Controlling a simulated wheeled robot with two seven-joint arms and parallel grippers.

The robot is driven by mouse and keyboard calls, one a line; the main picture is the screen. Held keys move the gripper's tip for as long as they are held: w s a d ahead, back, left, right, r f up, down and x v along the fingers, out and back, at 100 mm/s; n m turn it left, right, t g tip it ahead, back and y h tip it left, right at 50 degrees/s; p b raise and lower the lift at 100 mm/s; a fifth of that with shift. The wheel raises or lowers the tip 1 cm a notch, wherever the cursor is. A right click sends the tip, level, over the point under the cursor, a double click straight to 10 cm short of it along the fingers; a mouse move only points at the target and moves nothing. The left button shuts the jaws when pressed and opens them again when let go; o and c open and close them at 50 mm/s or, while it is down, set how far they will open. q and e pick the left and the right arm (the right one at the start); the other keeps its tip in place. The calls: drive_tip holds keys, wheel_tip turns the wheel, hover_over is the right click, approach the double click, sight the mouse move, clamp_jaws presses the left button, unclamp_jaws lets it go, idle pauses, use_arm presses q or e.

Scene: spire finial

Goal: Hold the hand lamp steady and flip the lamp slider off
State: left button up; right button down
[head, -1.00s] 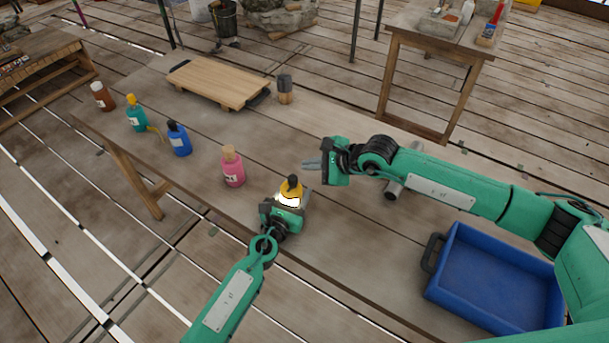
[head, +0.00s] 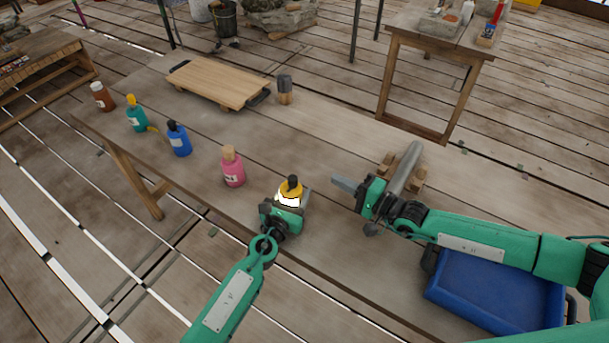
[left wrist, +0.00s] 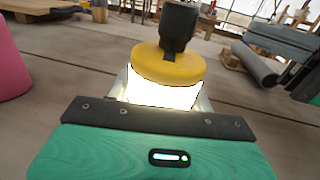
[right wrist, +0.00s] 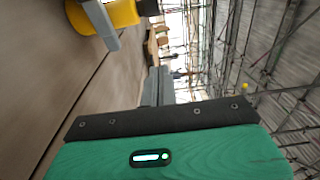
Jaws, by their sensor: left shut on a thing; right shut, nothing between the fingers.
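The hand lamp (head: 291,191) has a yellow cap, a dark top and a bright white glowing body. It stands upright at the table's near edge. My left gripper (head: 287,205) is shut on it; in the left wrist view the lamp (left wrist: 168,68) glows between the fingers. My right gripper (head: 340,185) is shut and empty, to the right of the lamp and apart from it. In the right wrist view, part of a yellow thing, likely the lamp (right wrist: 120,12), shows at the top. I cannot make out the slider.
A grey cylinder (head: 405,167) lies on wooden blocks behind my right gripper. A blue tray (head: 495,285) is at the right. A pink bottle (head: 232,170) stands left of the lamp, with more bottles beyond. A wooden board (head: 220,84) lies at the back.

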sight(297, 182)
drive_tip(key=x, duration=1)
drive_tip(key=s, duration=0.2)
drive_tip(key=s+a, duration=0.1)
drive_tip(key=shift+s+a, duration=0.15)
drive_tip(key=shift+s, duration=0.2)
drive_tip(key=shift+s+a, duration=0.8)
drive_tip(key=shift+s, duration=0.3)
drive_tip(key=shift+w, duration=0.1)
